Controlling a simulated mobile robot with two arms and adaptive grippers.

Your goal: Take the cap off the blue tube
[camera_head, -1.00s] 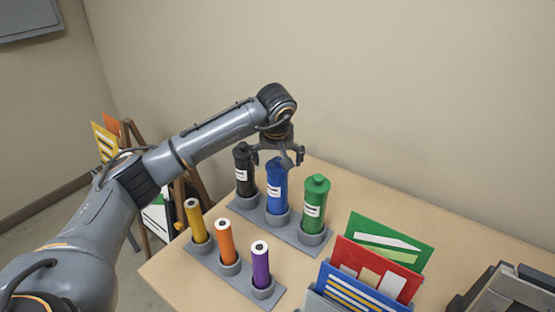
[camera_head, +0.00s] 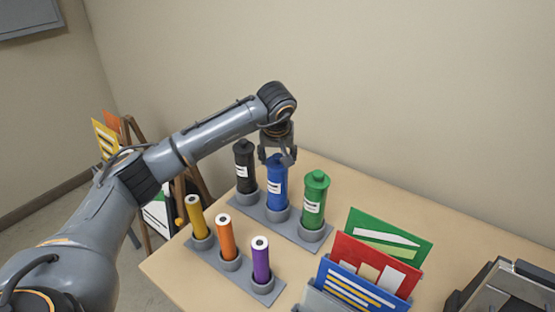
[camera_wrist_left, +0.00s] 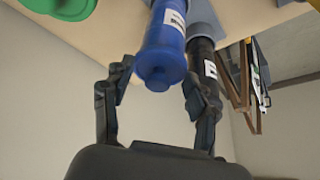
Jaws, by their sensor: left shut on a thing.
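The blue tube (camera_head: 277,188) stands upright in the middle cup of the back grey rack (camera_head: 310,247), with a white label on its side. Its blue cap (camera_head: 277,160) sits on top; the cap also shows in the wrist view (camera_wrist_left: 158,73), pointing towards the camera. My left gripper (camera_head: 277,156) comes down from above and is shut on the cap, one finger on each side. In the wrist view its fingers (camera_wrist_left: 158,84) flank the cap. The contact spots are partly hidden. My right gripper is not in view.
A black tube (camera_head: 244,165) and a green tube (camera_head: 314,200) stand close on either side. A front rack holds yellow (camera_head: 196,217), orange (camera_head: 226,238) and purple (camera_head: 261,260) tubes. A file holder with coloured folders (camera_head: 368,265) is at right. A wall is behind.

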